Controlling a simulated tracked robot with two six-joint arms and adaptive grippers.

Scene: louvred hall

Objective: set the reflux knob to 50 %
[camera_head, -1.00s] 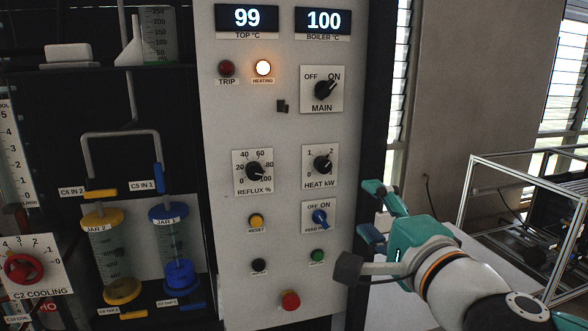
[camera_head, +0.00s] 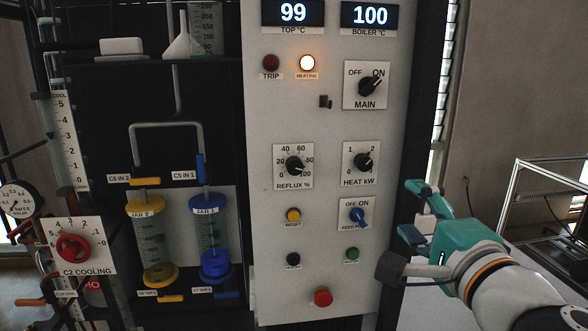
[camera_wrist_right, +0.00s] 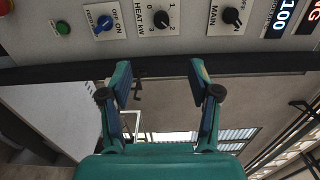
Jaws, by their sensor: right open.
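The reflux knob (camera_head: 294,166) is a black rotary knob on a white scale plate (camera_head: 282,180) marked 0 to 100, on the grey control panel (camera_head: 270,235). Its pointer looks turned to the right side, near the 80 to 100 marks, but is too small to read exactly. My right gripper (camera_head: 410,212) is open and empty at the panel's right edge, to the right of and lower than the knob. In the right wrist view my right gripper (camera_wrist_right: 159,70) has its fingers apart with nothing between them. The reflux knob is not in that view. My left gripper is not in view.
The heat knob (camera_head: 363,162), main switch (camera_head: 370,86) and blue feed switch (camera_head: 357,215) lie between the reflux knob and my gripper or above. A red button (camera_head: 321,297) is low on the panel. Glass jars (camera_head: 209,235) stand left. A metal frame (camera_head: 540,180) is right.

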